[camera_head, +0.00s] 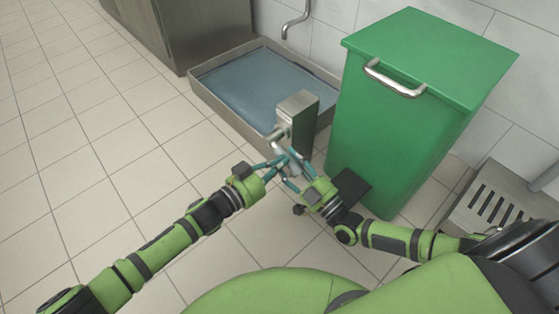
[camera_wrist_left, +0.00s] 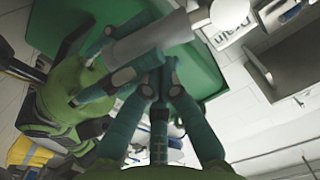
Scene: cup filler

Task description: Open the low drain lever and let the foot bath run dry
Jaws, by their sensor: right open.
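The foot bath (camera_head: 240,88) is a shallow steel tray holding bluish water. A grey metal drain post (camera_head: 298,116) stands at its near right corner, with a pale lever (camera_head: 279,133) low on its side. A grey cylindrical handle (camera_wrist_left: 150,44) crosses the top of the left wrist view. My left gripper (camera_head: 280,162) is just below the lever; its teal fingertips (camera_wrist_left: 160,84) converge near the handle, but I cannot tell whether they grip anything. My right gripper (camera_head: 292,168) is open, close beside the left one, its fingers overlapping it in view. Contact with the lever is unclear.
A tall green bin (camera_head: 400,100) with a steel handle stands right of the post, with a dark pedal (camera_head: 350,187) at its foot. A slotted metal unit (camera_head: 492,205) is at right. Tiled floor at left is clear.

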